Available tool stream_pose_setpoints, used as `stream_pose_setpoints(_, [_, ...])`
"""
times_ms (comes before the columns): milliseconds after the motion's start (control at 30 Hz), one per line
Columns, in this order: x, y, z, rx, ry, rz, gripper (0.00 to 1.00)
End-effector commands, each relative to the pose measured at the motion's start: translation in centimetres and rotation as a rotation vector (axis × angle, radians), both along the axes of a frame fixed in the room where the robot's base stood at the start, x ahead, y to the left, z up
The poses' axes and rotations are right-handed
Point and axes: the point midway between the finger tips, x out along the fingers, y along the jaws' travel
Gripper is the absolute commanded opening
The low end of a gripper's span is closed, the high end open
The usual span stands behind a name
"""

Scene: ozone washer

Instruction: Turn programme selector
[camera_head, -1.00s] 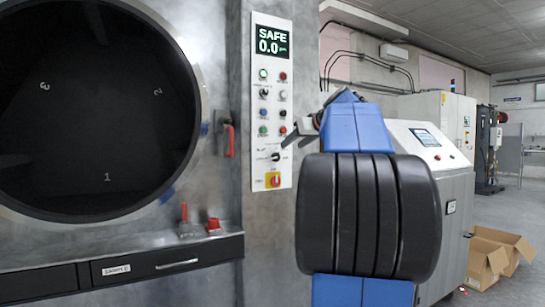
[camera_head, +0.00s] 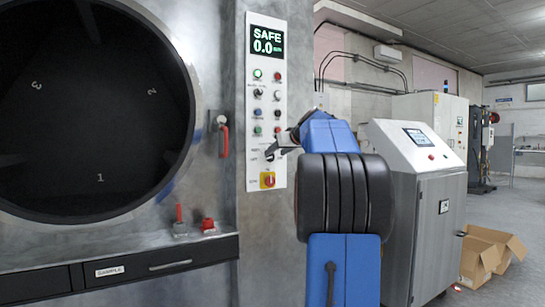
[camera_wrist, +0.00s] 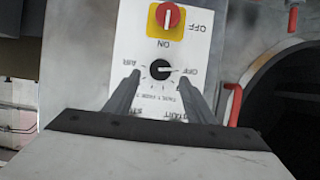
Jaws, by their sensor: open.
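The control panel (camera_head: 266,60) is a tall white strip on the grey machine front, with a lit display reading SAFE 0.0. In the wrist view, where the panel appears upside down, a black rotary knob (camera_wrist: 160,68) sits on a dial with printed labels, OFF and AIR among them. It looks like the selector; its pointer is turned toward OFF. My gripper (camera_wrist: 159,80) is open, its two grey fingers on either side of the knob in the picture. I cannot tell whether they touch it. In the head view my gripper (camera_head: 275,153) is at the panel's lower part and partly covers the knob.
A red switch on a yellow plate (camera_wrist: 168,17) is close to the knob. A round dark opening (camera_head: 90,110) fills the left. A grey console (camera_head: 440,200) stands right.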

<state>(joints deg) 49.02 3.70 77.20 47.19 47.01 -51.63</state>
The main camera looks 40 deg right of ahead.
Motion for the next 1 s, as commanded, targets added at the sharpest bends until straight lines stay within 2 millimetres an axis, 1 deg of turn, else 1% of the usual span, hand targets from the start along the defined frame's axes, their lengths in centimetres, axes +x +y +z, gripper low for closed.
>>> stream_pose_setpoints(33, [0.8, -0.2, -0.4, 0.001, 0.001, 0.001, 0.5])
stream_pose_setpoints(100, [1.8, -0.3, -0.8, 0.0, 0.001, 0.001, 0.5])
stream_pose_setpoints(300, [3.4, -0.8, -1.4, -0.001, 0.0, 0.0, 0.5])
stream_pose_setpoints(433, [3.9, -0.9, -1.7, 0.0, 0.0, 0.0, 0.5])
stream_pose_setpoints(700, [3.9, -0.9, -1.7, 0.0, 0.0, 0.0, 0.5])
stream_pose_setpoints(867, [3.9, -0.9, -1.7, 0.0, 0.0, 0.0, 0.11])
stream_pose_setpoints(1000, [3.9, -1.0, -1.7, 0.001, 0.0, 0.0, 0.1])
